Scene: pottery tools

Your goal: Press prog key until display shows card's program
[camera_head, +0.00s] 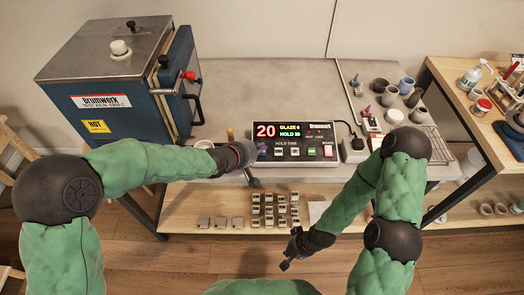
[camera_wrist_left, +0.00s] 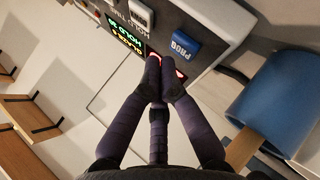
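The controller (camera_head: 318,141) stands on the grey bench beside the kiln. Its display (camera_head: 276,131) shows a red 20 and small text that looks like GLAZE 6 above a HOLD line; the small digits are hard to read. The blue PROG key (camera_wrist_left: 186,45) shows in the left wrist view, and in the head view (camera_head: 262,148) at the controller's lower left. My left gripper (camera_head: 254,182) is in front of the controller. In the left wrist view its fingertips (camera_wrist_left: 163,82) are together, below and left of the key, overlapping the red digits. My right gripper (camera_head: 286,264) is low in front of the shelf. I cannot identify the card.
The blue kiln (camera_head: 110,85) stands at the left. Cups and pots (camera_head: 390,95) are at the bench's right. Several small blocks (camera_head: 275,205) and a pale flat piece (camera_head: 318,209) lie on the lower wooden shelf. A power plug (camera_head: 353,146) is right of the controller.

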